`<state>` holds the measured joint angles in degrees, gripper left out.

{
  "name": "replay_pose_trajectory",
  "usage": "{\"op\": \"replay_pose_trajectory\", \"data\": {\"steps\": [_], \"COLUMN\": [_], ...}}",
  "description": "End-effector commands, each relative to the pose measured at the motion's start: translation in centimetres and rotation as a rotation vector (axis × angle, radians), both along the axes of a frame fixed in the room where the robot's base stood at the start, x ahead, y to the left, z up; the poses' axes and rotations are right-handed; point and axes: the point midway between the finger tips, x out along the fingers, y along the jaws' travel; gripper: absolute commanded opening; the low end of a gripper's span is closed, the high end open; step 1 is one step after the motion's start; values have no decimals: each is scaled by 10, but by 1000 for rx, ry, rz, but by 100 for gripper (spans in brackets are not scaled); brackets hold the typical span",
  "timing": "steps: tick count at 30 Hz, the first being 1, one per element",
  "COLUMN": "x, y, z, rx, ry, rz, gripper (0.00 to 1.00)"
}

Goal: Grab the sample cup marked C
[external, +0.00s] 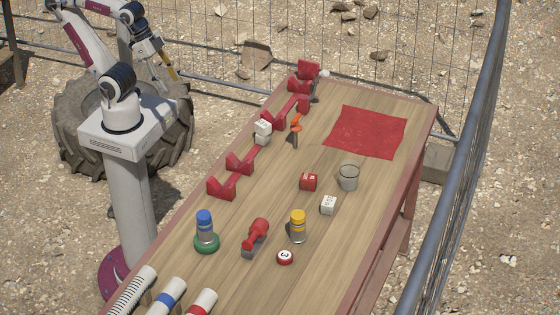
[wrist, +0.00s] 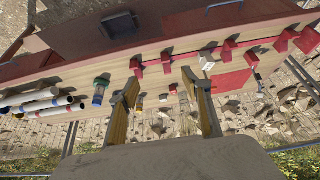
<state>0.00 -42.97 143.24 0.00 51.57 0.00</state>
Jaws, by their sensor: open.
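No mark C is legible on any object in either view. A clear, open cup (external: 348,178) stands upright on the right half of the table. A blue-capped cylinder (external: 205,228) stands in a green ring near the left edge; it also shows in the wrist view (wrist: 98,95). A yellow-capped cylinder (external: 298,227) stands nearer the middle. I cannot tell which one is the sample cup marked C. My gripper (external: 168,76) is raised beyond the table's left side, far from these objects. In the wrist view my gripper (wrist: 163,95) is open, with nothing between its wooden-looking fingers.
A red cloth (external: 366,132) lies at the back right. A fence surrounds the area.

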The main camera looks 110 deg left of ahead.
Motion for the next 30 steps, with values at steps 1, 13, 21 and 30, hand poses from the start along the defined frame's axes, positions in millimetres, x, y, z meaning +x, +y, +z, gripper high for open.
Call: {"op": "replay_pose_trajectory", "data": {"steps": [1, 13, 21, 30], "x": [0, 1, 23, 90], "y": [0, 0, -8, -28], "z": [0, 0, 8, 27], "rx": [0, -1, -24, -87], "ry": [0, -1, -25, -106], "rz": [0, 0, -13, -34], "gripper": [51, 61, 61, 61]}}
